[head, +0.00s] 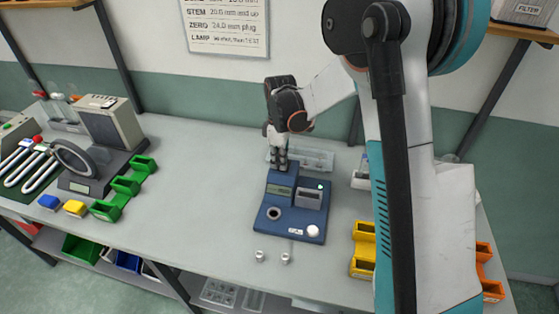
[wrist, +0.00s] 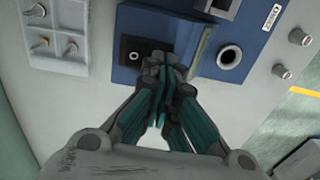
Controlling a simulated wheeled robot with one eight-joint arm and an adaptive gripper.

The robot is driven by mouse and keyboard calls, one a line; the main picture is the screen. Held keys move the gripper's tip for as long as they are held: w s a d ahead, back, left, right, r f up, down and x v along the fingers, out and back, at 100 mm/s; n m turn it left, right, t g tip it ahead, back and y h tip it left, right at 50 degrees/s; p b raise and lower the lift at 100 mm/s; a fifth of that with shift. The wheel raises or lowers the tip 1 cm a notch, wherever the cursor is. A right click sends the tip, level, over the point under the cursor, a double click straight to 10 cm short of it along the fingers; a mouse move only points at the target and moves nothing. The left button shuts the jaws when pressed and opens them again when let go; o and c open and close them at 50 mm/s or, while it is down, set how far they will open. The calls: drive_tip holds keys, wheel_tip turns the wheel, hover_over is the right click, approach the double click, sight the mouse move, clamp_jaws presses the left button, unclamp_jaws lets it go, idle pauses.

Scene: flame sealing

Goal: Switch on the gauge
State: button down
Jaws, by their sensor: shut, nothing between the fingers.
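The gauge (head: 292,212) is a blue box on the bench with a greenish display (head: 280,191), a grey block, a round hole (head: 273,213) and a white knob (head: 313,231). A small green lamp (head: 320,187) on it looks lit. In the wrist view the gauge (wrist: 195,72) shows a black switch (wrist: 133,50) near its end. My gripper (head: 280,166) is shut and empty, pointing down at the gauge's far left end. In the wrist view its fingertips (wrist: 163,62) are just beside the switch and cover its edge. I cannot tell whether they touch it.
Two small metal plugs (head: 272,257) stand in front of the gauge. A clear tray (head: 315,158) with pins lies behind it. Green bins (head: 125,187) and a ring-shaped device (head: 75,160) are at left, yellow bins (head: 363,250) at right. The bench between gauge and green bins is clear.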

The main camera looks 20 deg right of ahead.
drive_tip(key=shift+w+d, duration=0.15)
drive_tip(key=shift+w, duration=0.1)
drive_tip(key=shift+w+d+r, duration=0.25)
drive_tip(key=shift+w, duration=0.3)
drive_tip(key=shift+r, duration=0.1)
drive_tip(key=shift+r+p, duration=0.35)
wheel_tip(320, 180, up, 13)
drive_tip(key=s+p, duration=0.1)
drive_tip(key=p, duration=0.2)
drive_tip(key=shift+s+a, duration=0.25)
drive_tip(key=shift+a, duration=0.1)
